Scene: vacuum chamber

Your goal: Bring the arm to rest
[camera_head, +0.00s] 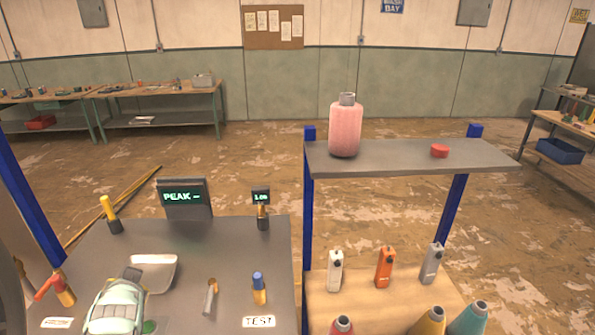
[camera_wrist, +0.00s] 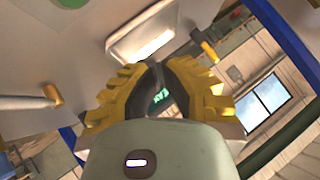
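My gripper (camera_wrist: 160,70) shows in the wrist view with two ridged yellow fingers and dark inner pads. I see no object clearly held between them. The tips look close together, but whether they touch is unclear. The PEAK display (camera_head: 185,198) shows through the space between the fingers. In the head view the pale green end of my arm (camera_head: 113,304) is low at the left, over the grey bench (camera_head: 190,250). The pale tray (camera_head: 163,278) lies just beyond it, partly hidden. The tray also appears past the fingertips in the wrist view (camera_wrist: 127,47).
A yellow-handled tool (camera_head: 107,212), a red-handled valve (camera_head: 52,286), a lever (camera_head: 210,298) and a blue-capped piece (camera_head: 259,288) stand on the bench. Right, a shelf (camera_head: 400,157) bears a pink bottle (camera_head: 345,130) and red cap (camera_head: 439,151); several bottles stand below.

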